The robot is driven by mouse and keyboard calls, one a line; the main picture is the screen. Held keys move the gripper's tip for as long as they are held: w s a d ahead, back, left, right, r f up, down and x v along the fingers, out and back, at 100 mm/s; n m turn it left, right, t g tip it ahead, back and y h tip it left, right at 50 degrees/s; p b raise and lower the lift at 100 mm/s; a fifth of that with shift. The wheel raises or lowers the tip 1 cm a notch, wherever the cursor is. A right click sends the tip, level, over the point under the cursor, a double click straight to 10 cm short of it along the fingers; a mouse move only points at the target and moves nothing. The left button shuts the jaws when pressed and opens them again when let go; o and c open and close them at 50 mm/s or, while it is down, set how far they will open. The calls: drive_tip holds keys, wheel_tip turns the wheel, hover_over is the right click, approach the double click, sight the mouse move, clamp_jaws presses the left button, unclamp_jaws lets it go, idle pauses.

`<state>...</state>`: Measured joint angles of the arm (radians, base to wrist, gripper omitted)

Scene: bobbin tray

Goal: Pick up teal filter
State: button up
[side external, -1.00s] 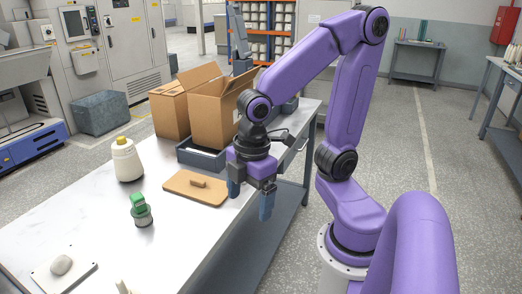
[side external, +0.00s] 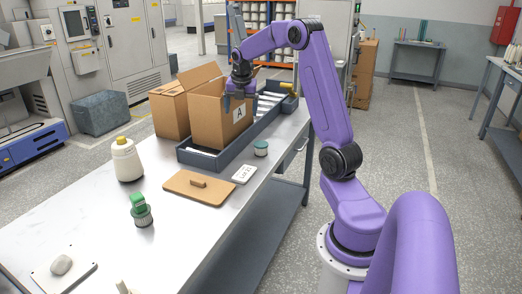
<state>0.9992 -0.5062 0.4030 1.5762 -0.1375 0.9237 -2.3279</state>
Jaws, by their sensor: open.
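A small round teal-topped piece (side external: 261,148) stands on the table near its right edge, beside a white labelled card. A green-topped piece with a ribbed grey base (side external: 141,210) stands farther forward on the left. I cannot tell for certain which of the two is the teal filter. My gripper (side external: 236,102) is open, at the back of the table by the top of the cardboard box marked A, well away from both pieces. Its fingertips are partly lost against the box, and I see nothing held.
A long grey tray (side external: 216,164) with white rolls runs behind and right of the cardboard boxes (side external: 222,115). A tan board with a handle (side external: 200,188), a white card (side external: 243,174) and a cream bottle (side external: 126,160) stand on the table. The front table surface is mostly clear.

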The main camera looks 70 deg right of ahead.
drive_tip(key=s+d, duration=0.1)
drive_tip(key=d, duration=0.6)
drive_tip(key=m+g+y, duration=0.2)
drive_tip(key=m, duration=0.3)
hover_over(261, 144)
wheel_tip(261, 144, down, 3)
wheel_tip(261, 144, down, 18)
drive_tip(key=shift+w+d+r, duration=0.1)
drive_tip(key=shift+d+r, duration=0.05)
drive_tip(key=c, duration=1)
